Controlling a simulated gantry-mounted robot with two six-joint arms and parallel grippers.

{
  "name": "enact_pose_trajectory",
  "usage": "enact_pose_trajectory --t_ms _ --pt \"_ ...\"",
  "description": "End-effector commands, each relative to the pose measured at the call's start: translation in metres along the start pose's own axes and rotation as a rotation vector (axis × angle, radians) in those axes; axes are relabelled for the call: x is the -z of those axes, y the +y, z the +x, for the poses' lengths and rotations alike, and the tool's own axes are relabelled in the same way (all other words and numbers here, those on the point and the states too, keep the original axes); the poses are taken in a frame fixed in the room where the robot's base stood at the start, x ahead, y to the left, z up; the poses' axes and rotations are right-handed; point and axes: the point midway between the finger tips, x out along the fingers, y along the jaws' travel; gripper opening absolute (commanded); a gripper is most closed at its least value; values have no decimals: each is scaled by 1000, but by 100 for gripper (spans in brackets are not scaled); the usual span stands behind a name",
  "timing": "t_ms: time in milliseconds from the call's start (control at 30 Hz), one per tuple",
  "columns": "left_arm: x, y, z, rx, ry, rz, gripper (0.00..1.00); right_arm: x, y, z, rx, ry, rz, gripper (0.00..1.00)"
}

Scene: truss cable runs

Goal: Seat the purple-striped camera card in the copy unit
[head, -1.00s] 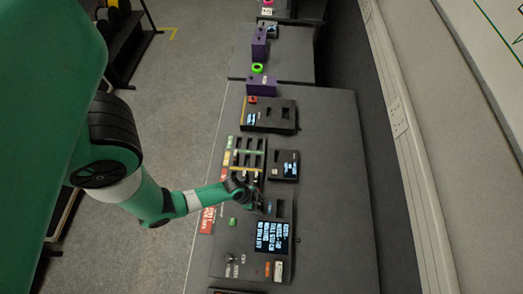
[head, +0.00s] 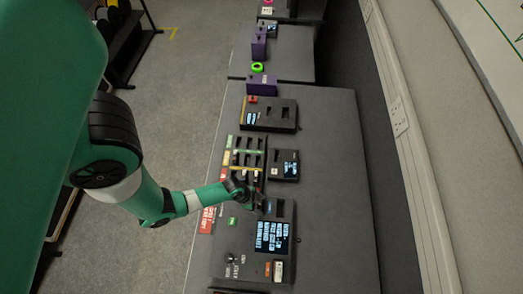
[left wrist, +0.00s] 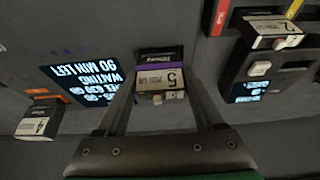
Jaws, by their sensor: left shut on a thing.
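The copy unit (head: 235,262) lies on the near part of the bench, with a lit blue-and-white screen (head: 271,237). In the left wrist view the screen (left wrist: 85,85) reads in part "WAITING" and "90 MIN LEFT", upside down. My left gripper (head: 262,204) is at the unit's slot area, just beyond the screen. The fingers hide the card in the head view. I cannot tell how deep it sits in a slot. My right gripper is not in view.
Another card (left wrist: 38,121) with an orange stripe and a 4 stands left of the screen in the wrist view. A card rack (head: 246,155) and a small screen unit (head: 284,166) lie beyond the gripper. Purple blocks (head: 261,86) stand farther back.

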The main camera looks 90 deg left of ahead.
Motion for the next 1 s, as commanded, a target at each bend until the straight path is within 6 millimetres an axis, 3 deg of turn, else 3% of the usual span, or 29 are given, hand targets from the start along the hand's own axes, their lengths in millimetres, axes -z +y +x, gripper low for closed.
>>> enact_pose_trajectory --t_ms 700,733,900,1000 --pt "-2 0 6 0 0 0 13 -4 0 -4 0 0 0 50" --pt "-2 0 6 0 0 0 73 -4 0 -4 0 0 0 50" --pt "-2 0 6 0 0 0 100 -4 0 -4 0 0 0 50" --pt "-3 0 6 0 0 0 100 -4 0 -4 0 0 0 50"
